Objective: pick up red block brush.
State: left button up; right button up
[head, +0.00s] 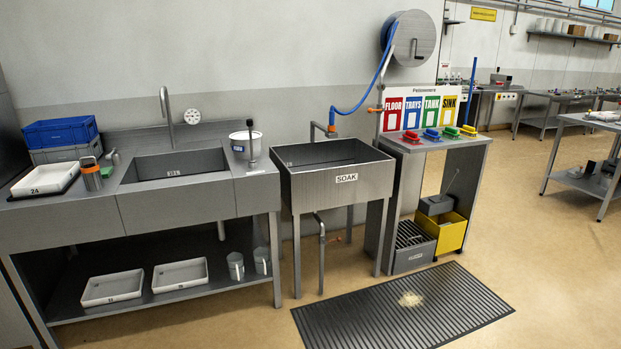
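The red block brush (411,137) lies on top of the narrow grey stand (437,144) to the right of the soak sink. It is the leftmost in a row of brushes, under the red FLOOR sign (393,112). Beside it lie a blue brush (431,134), a green brush (450,132) and a yellow brush (468,130), each under a sign of its own colour. Neither of my grippers shows in the head view.
The soak sink (345,187) stands left of the stand, and a blue hose (371,95) hangs above. A grey crate (412,250) and yellow bucket (452,232) sit in the stand. A dark ribbed mat (375,318) lies on clear floor in front.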

aim_at(410, 137)
jog(key=i+z, duration=0.2)
jog(key=i, duration=0.25)
jog(key=i+j+z, duration=0.15)
jog(key=i, duration=0.3)
jog(key=i+z, duration=0.2)
jog(key=i, duration=0.3)
jog(key=i+l+z, duration=0.35)
jog(key=i, duration=0.4)
jog(key=i+j+z, duration=0.1)
jog(key=i+z, duration=0.25)
jog(key=i, duration=0.35)
jog(key=i+j+z, duration=0.15)
jog(key=i+z, duration=0.15)
jog(key=i, duration=0.45)
